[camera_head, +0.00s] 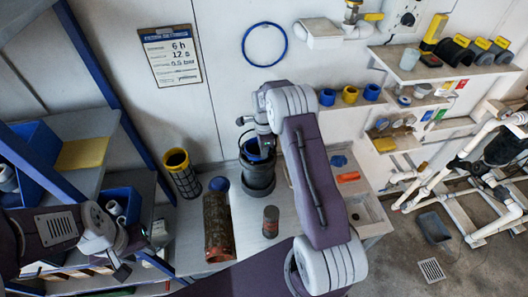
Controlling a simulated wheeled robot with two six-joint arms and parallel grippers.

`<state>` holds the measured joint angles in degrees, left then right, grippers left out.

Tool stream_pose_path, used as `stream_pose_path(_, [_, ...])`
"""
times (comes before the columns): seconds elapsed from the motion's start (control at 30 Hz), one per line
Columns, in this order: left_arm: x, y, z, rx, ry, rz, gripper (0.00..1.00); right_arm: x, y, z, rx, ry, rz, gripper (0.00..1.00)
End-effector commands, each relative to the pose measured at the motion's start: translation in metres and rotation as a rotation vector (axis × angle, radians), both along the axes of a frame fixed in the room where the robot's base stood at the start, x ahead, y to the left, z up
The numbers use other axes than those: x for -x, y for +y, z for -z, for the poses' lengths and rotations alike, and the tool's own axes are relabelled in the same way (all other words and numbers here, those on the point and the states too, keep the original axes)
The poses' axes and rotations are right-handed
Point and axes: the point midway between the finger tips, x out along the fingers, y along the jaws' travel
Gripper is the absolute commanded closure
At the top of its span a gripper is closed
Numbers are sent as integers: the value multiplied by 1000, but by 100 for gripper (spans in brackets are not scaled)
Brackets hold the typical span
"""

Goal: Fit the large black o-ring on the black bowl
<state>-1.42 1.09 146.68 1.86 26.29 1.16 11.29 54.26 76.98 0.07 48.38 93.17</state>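The black bowl (259,182) looks like a dark upright cylinder on the grey bench, with blue showing at its top opening. My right gripper (246,127) is above the bowl's rim, with its arm reaching in from the front right. A thin dark curved line shows beside and below this gripper; I cannot tell if it is the large black o-ring, or whether the fingers are shut on it. My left gripper (134,262) is low at the left, in front of the shelf and away from the bowl. Its fingers are too small and dark to read.
A blue ring (246,44) hangs on the wall. Blue bins (122,202) are at left; wall shelves (420,72) and white pipes are at right.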

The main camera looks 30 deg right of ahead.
Motion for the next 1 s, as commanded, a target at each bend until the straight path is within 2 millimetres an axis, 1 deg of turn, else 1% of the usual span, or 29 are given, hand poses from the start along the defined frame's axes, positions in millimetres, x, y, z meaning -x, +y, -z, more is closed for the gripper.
stream_pose_path(0.37, [0, 0, 0, 0, 0, 0, 64, -1, 0, 1, 0, 0, 0, 100])
stream_pose_path(1.0, [0, 0, 13, 0, 0, 0, 64, 0, 0, 20, 0, 0, 0, 100])
